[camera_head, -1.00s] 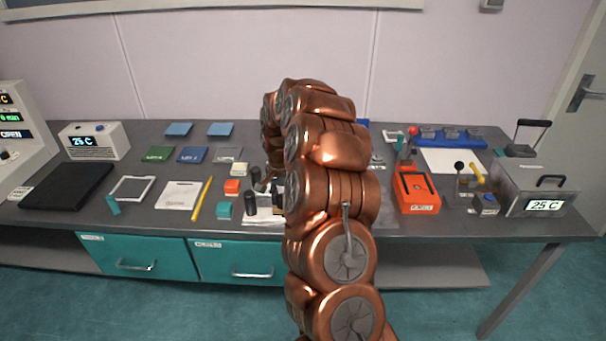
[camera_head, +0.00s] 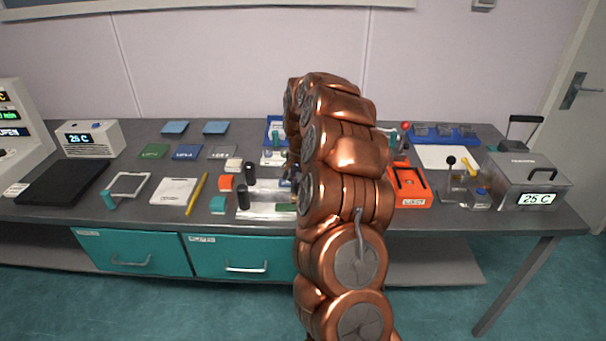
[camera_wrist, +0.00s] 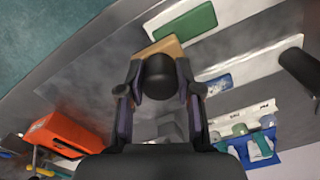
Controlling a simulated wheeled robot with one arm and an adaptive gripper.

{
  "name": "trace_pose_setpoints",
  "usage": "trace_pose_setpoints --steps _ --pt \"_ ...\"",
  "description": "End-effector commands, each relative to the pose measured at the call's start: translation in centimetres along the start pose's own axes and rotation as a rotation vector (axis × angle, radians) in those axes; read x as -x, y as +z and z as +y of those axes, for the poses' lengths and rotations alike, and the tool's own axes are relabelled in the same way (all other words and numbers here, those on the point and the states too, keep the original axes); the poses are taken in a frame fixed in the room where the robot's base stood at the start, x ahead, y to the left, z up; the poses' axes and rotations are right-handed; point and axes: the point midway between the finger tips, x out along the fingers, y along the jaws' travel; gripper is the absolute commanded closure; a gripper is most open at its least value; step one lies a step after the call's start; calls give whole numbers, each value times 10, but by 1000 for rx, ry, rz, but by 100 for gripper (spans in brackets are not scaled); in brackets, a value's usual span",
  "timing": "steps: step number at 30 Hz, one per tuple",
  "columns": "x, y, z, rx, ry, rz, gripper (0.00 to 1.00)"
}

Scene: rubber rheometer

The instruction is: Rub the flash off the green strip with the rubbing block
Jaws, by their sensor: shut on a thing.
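In the wrist view my gripper (camera_wrist: 160,92) is shut on the black round knob (camera_wrist: 160,76) of the rubbing block (camera_wrist: 164,48). The tan body of the block shows just beyond the knob. The green strip (camera_wrist: 186,34) lies beyond the block on a pale plate. The block's far edge is close to the strip, and I cannot tell whether they touch. In the head view my copper arm hides the gripper and the block. One end of the green strip (camera_head: 286,208) shows left of the arm. I cannot make out any flash.
An orange device (camera_head: 410,188) and a metal box (camera_head: 525,182) stand to the right. A blue tray (camera_wrist: 258,146) lies near the gripper in the wrist view. A yellow stick (camera_head: 196,193) lies left.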

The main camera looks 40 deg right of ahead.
Motion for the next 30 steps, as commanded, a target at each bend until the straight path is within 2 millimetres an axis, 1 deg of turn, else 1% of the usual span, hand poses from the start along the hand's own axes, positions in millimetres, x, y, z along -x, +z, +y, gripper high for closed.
trace_pose_setpoints --steps 18,22,30 --pt "53 1 -2 2 1 -2 98" --pt "56 2 -2 3 2 -4 98" --pt "57 2 -2 3 2 -4 98"
